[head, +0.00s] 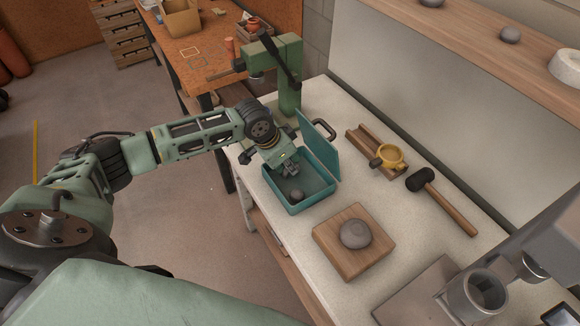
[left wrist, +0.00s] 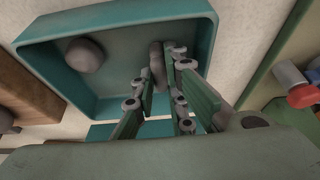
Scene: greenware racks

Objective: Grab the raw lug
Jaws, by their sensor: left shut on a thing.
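My left gripper (head: 291,171) reaches down into an open teal box (head: 317,199) on the white worktop. In the left wrist view, its fingers (left wrist: 166,76) are shut on a narrow grey clay piece (left wrist: 157,62), which looks like the raw lug. The lug stays inside the box outline, close to the box wall; whether it touches the floor I cannot tell. A rounder grey lump (head: 297,195) lies apart in the box and also shows in the left wrist view (left wrist: 85,56). In the head view, the fingers hide the held lug. My right gripper is not in view.
The box's raised lid (head: 318,148) stands beside my gripper. A green press (head: 287,85) rises behind.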

